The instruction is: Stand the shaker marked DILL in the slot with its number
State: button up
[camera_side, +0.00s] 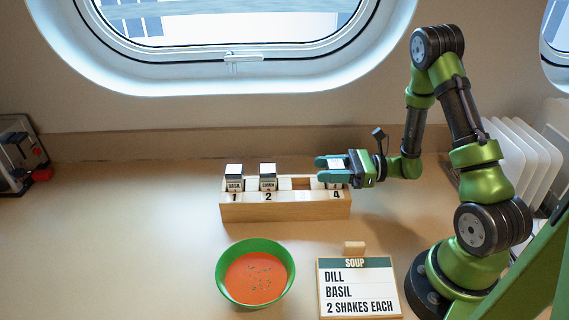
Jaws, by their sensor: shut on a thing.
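My gripper (328,168) reaches in from the right and is shut on a shaker with a pale top (337,163). The held shaker is at the right end of the wooden rack (285,212), over or in the slot marked 4. The fingers cover most of its label, so I cannot read its name or tell whether its base rests in the slot. A shaker marked BASIL (234,179) stands in slot 1. Another shaker, its label apparently CUMIN (268,179), stands in slot 2.
A green bowl (255,244) of orange soup with dark specks stands in front of the rack. A card (358,289) beside it reads SOUP, DILL, BASIL, 2 SHAKES EACH. White plates (520,155) stand at the right. The counter left of the rack is clear.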

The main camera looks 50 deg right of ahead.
jog(key=shift+f, duration=0.4)
jog(key=o, duration=1.1)
jog(key=shift+o, duration=0.7)
jog(key=o, duration=0.3)
jog(key=shift+r, duration=3.5)
